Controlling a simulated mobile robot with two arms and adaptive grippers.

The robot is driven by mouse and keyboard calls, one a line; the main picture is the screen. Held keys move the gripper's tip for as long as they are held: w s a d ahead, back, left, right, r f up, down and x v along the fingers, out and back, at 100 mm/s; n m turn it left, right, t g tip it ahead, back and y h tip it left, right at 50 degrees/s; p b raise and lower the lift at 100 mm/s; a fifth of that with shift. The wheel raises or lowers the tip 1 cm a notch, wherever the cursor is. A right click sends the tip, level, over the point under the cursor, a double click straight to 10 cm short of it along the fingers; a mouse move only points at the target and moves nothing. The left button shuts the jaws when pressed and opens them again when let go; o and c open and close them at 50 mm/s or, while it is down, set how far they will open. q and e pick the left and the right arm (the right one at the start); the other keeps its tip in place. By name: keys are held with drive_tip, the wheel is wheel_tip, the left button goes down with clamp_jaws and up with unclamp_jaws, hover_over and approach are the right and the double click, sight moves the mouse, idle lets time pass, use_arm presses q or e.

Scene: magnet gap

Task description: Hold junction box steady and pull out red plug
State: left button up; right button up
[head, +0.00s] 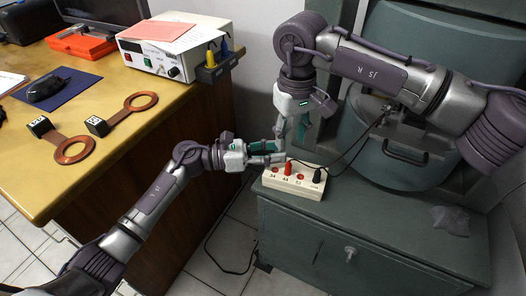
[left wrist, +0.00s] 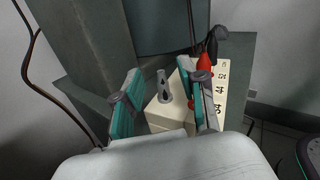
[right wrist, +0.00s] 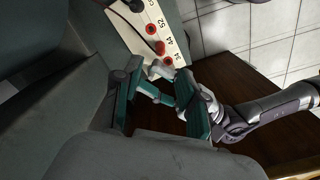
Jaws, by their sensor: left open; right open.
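The junction box (head: 300,180) is a cream block with numbered red sockets, standing on a grey-green cabinet. The red plug (head: 288,168) stands upright in a socket near the label 44; it also shows in the left wrist view (left wrist: 205,62) and the right wrist view (right wrist: 160,47). A black plug (head: 317,174) sits at the box's right end. My left gripper (head: 280,152) is open at the box's left end, its fingers on either side of that end in the left wrist view. My right gripper (head: 292,138) is open and empty above the box; its fingers frame the left fingertips in its wrist view.
The grey-green cabinet top (head: 380,215) has free room right of the box. A large grey-green machine (head: 415,150) stands behind it. A dark cable (head: 352,150) runs from the box. The wooden desk (head: 150,110) at left carries a power supply (head: 165,50) and copper rings.

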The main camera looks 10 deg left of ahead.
use_arm(q)
clamp_jaws()
use_arm(e)
drive_tip(key=shift+c, duration=0.4)
